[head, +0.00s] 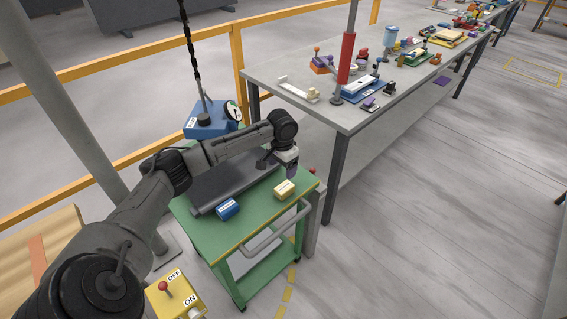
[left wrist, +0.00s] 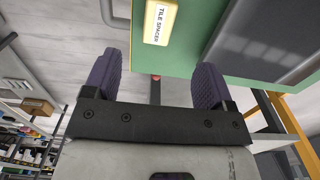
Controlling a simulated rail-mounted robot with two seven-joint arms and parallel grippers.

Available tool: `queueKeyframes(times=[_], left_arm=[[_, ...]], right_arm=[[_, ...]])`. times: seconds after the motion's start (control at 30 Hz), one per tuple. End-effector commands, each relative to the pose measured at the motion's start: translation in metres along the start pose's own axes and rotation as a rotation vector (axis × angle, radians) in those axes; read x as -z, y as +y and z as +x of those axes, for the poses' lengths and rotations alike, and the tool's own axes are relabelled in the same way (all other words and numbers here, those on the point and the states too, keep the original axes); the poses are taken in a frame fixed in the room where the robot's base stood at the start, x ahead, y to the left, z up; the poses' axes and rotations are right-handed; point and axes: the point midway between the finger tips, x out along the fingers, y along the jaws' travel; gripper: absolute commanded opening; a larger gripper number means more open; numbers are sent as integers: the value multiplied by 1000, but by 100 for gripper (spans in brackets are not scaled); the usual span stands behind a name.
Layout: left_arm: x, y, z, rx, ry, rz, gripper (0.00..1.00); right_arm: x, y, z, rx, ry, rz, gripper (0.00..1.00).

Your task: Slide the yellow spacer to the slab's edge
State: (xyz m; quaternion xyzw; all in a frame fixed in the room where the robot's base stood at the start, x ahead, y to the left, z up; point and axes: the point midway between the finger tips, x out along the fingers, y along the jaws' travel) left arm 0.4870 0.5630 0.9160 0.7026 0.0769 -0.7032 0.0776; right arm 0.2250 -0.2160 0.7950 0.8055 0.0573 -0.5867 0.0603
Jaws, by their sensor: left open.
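The yellow spacer (head: 284,190) is a small block on the green cart top (head: 243,228), near its right side. It also shows in the left wrist view (left wrist: 160,22), with "TILE SPACER" on its label. The dark grey slab (head: 232,184) lies on the cart behind the spacer, and part of it shows in the left wrist view (left wrist: 288,40). My left gripper (head: 291,171) is just above and behind the spacer in the head view. Its two purple fingers (left wrist: 158,82) are apart with nothing between them. My right gripper is not in view.
A blue block (head: 228,208) sits on the cart left of the spacer. A blue device with a dial (head: 206,122) hangs from a chain behind the slab. A long grey table (head: 300,75) with many items stands to the right. The cart's front has a handle (head: 276,232).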

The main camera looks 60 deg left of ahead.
Motion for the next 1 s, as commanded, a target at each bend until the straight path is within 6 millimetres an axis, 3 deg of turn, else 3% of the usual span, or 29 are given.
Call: queueKeyframes(times=[0.2,0.5,0.7,1.0], left_arm=[[-1,0,42,0,-2,2,78],[-1,0,91,1,-1,2,78],[0,0,112,1,-1,3,78],[0,0,122,2,1,4,78]], right_arm=[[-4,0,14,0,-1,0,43],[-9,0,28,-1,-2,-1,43],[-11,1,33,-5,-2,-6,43],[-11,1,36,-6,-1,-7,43]])
